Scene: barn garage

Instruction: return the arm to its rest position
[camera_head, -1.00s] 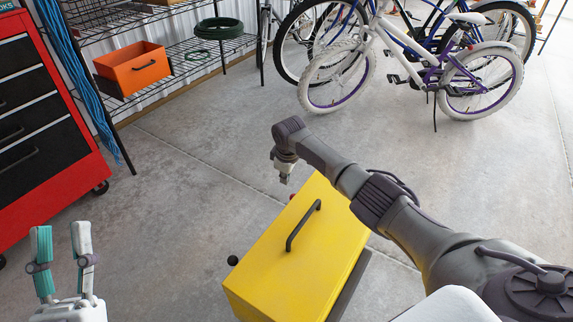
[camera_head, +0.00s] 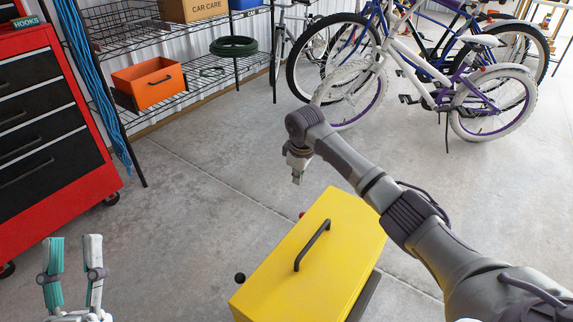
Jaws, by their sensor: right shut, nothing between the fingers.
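My right arm reaches in from the lower right, above a yellow box (camera_head: 325,262) with a dark handle. Its gripper (camera_head: 297,180) hangs at the far end of the arm, beyond the box's far edge, pointing down. It is shut and small in view, with nothing seen held. My left gripper (camera_head: 74,276) is at the lower left, its two fingers pointing up with a gap between them, open and empty. The left arm behind it is out of view.
A red tool chest (camera_head: 92,190) with black drawers stands at the left. A wire shelf holds an orange bin (camera_head: 146,86) and a coiled green hose (camera_head: 233,46). Several bicycles (camera_head: 480,100) stand at the back right. The concrete floor between is clear.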

